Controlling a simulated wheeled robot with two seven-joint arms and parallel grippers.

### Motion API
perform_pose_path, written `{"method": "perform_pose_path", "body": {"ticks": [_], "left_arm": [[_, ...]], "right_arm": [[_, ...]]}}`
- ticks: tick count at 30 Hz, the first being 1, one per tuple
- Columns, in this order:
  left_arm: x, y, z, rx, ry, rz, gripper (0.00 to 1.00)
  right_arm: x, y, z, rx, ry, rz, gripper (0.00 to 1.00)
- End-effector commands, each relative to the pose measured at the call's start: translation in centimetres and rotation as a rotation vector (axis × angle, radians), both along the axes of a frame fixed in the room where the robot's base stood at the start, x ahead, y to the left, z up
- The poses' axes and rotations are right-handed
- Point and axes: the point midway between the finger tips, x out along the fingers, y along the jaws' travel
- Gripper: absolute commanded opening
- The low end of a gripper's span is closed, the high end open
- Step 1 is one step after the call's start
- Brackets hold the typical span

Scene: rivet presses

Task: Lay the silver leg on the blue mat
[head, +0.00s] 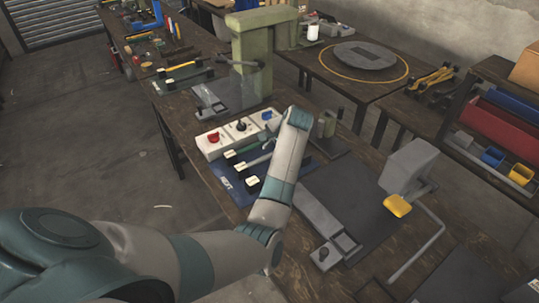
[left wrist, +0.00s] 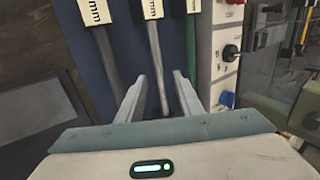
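The blue mat (head: 224,184) lies on the workbench. Several legs with white labelled ends lie side by side on it. The silver leg (head: 258,160) lies between a green leg and a darker grey leg; in the left wrist view it is the middle one (left wrist: 155,60), with its white label at the top. My left gripper (left wrist: 160,82) is open, its fingertips to either side of the silver leg in that view. I cannot tell how far above it they are. In the head view my left forearm hides the fingers and part of the mat. My right gripper is not in view.
A white control box (head: 238,131) with red, black and blue knobs stands just behind the mat. A green press (head: 250,60) stands further back. A grey plate (head: 325,216) and a grey press with a yellow part (head: 397,206) are to the right.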

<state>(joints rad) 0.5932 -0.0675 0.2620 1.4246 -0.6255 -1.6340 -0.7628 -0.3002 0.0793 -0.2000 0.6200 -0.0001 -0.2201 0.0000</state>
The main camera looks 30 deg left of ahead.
Motion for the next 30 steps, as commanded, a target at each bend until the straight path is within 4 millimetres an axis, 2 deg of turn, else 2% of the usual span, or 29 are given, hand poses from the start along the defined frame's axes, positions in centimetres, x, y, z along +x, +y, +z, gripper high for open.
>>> {"method": "perform_pose_path", "body": {"ticks": [9, 15, 21, 30], "left_arm": [[-1.0, -2.6, 4.8, -0.001, -0.004, 0.001, 0.33], [-1.5, -3.8, 7.1, -0.001, -0.003, 0.001, 0.33], [-1.7, -4.3, 8.0, -0.001, -0.001, 0.000, 0.33], [-1.8, -4.3, 8.0, -0.001, 0.000, 0.001, 0.33]], "right_arm": [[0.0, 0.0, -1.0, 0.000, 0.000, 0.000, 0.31], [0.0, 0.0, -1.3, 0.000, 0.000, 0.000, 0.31], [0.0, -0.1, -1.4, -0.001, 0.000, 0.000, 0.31], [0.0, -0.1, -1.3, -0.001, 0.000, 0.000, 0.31]]}}
